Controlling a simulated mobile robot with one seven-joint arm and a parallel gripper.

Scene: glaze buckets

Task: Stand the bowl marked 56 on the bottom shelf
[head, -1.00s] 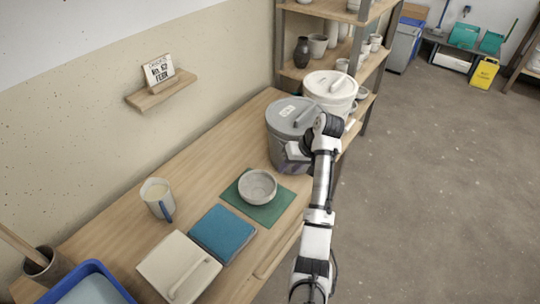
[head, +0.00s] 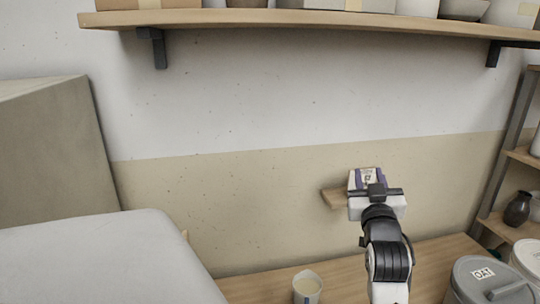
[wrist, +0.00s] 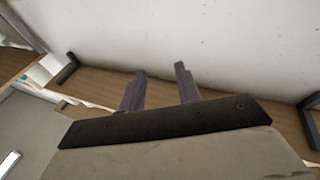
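My gripper (head: 368,177) is raised in front of the wall, overlapping the small wall shelf in the head view. Its two purple fingers stand apart with nothing seen between them, also in the wrist view (wrist: 160,88). The bowl is in neither current view; the earlier head frame showed a grey bowl on a green mat on the bench, with no readable number. The shelf rack (head: 520,156) is cut off at the right edge. A lower board of it (head: 497,228) shows, but its bottom shelf cannot be made out.
A small wall shelf (head: 331,198) with a card is behind my gripper. A long wall shelf (head: 300,20) runs above. On the bench (head: 262,286) stand a mug (head: 307,288), a grey lidded bucket (head: 490,282) and a white one (head: 527,258). A dark vase (head: 517,209) is on the rack.

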